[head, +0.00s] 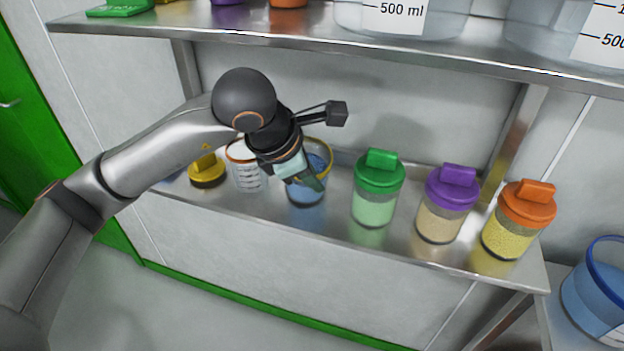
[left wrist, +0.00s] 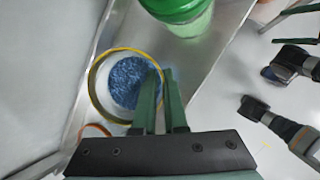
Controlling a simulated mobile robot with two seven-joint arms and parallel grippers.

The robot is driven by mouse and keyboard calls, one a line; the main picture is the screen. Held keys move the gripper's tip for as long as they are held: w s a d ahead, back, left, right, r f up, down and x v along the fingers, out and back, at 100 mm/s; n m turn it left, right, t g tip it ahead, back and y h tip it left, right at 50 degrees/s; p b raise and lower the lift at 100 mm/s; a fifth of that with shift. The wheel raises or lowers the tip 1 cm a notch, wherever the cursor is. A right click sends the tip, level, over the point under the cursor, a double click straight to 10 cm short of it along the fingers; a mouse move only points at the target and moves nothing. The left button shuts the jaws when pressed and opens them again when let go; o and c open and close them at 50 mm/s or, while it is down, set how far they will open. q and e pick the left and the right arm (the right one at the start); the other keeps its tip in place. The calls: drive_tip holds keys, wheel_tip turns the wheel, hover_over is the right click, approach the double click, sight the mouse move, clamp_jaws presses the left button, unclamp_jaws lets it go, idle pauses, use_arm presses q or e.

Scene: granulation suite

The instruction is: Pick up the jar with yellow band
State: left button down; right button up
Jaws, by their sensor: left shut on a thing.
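The jar with yellow band (head: 306,192) is an open clear jar with a yellow rim and blue granules, standing upright at the shelf. In the left wrist view the jar (left wrist: 98,88) is seen from above. My left gripper (head: 313,183) reaches down over its rim. In the left wrist view the green fingers (left wrist: 163,103) are close together at the jar's right side, shut on its wall. My wrist hides part of the jar in the head view. Dark parts, seemingly of my other arm, show at the right of the left wrist view; their jaws are unclear.
A yellow lid (head: 207,172) and an open jar with orange rim (head: 246,168) stand to the left. Jars with green (head: 378,185), purple (head: 447,205) and orange lids (head: 518,220) stand to the right. An upper shelf (head: 330,47) overhangs.

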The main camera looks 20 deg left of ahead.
use_arm(q)
drive_tip(key=shift+r, duration=0.1)
drive_tip(key=shift+r, duration=0.2)
drive_tip(key=r, duration=0.3)
drive_tip(key=shift+s+d+r, duration=0.1)
drive_tip(key=shift+s+r, duration=0.1)
drive_tip(key=shift+s, duration=0.05)
drive_tip(key=s+d+r, duration=0.2)
drive_tip(key=s+r, duration=0.7)
drive_tip(key=s, duration=0.4)
drive_tip(key=shift+d, duration=0.4)
